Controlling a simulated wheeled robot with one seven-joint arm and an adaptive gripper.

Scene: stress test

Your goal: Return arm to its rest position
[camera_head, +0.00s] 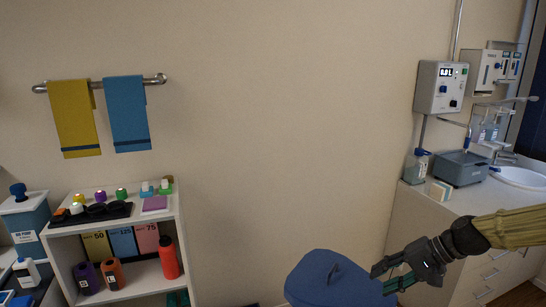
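My gripper (380,280) is at the lower right, reaching in from the right edge on my arm, which has a yellow-olive sleeve. Its dark fingers point left and look spread apart, with teal parts showing between them. I see no held object clearly. The fingertips overlap the right side of a blue rounded lid or seat (325,280) in the picture; I cannot tell whether they touch it.
A counter (420,205) with a sink (522,178) and a grey-blue device (462,168) stands on the right, behind my arm. A white shelf (150,295) with bottles is at left. Towels (128,112) hang above it. The middle wall is bare.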

